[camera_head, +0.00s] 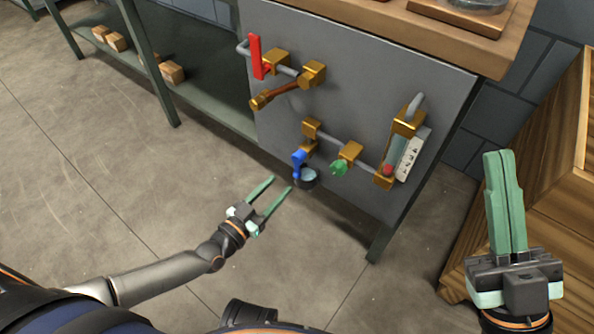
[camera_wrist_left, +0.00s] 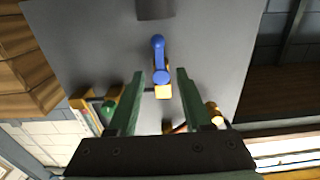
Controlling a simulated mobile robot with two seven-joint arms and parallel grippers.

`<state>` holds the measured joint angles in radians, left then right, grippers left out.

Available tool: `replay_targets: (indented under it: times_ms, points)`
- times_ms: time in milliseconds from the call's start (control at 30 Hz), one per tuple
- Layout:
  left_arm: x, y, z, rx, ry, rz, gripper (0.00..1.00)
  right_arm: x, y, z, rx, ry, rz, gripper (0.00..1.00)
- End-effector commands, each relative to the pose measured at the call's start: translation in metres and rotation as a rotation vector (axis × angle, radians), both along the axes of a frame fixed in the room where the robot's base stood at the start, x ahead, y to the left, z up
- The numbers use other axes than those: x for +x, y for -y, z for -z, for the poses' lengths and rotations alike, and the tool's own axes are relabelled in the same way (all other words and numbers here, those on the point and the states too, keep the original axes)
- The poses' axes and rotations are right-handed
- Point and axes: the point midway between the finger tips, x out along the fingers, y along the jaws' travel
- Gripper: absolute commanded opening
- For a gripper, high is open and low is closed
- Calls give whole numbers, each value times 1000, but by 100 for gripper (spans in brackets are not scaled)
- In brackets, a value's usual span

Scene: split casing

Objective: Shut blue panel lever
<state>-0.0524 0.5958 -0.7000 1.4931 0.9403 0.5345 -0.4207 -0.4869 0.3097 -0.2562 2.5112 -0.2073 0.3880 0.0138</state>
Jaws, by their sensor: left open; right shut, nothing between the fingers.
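The blue lever (camera_head: 299,160) sits on a brass valve low on the grey panel (camera_head: 350,90), above a dark round fitting. In the left wrist view the blue lever (camera_wrist_left: 158,57) lies lengthwise in the picture, in line with the gap between the fingers. My left gripper (camera_head: 281,183) is open and empty, its fingertips close to the lever in the head view; contact cannot be told. My right gripper (camera_head: 505,160) is shut and empty, well to the right of the panel.
A red lever (camera_head: 256,57) is at the panel's upper left. A green knob (camera_head: 339,168) and a gauge (camera_head: 410,155) are right of the blue lever. A wooden crate (camera_head: 560,200) stands at right. The floor left of my left gripper is clear.

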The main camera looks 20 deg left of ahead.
Motion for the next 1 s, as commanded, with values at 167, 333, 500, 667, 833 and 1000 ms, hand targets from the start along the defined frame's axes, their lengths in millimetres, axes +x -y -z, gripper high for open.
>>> replay_targets:
  times_ms: [167,333,500,667,833,1000]
  points:
    - [37,15,3,-3,3,2,50,1,-2,21,-13,-7,7,0]
    - [63,24,3,-2,2,1,50,2,-3,32,-23,-11,10,0]
    - [77,29,1,-1,1,1,50,2,-4,38,-30,-12,14,0]
    - [80,30,1,0,-2,2,50,2,-4,38,-31,-13,14,0]
    - [80,30,0,0,-2,2,50,2,-4,38,-31,-13,13,0]
    - [80,30,0,-1,-1,1,32,2,-5,38,-30,-14,13,0]
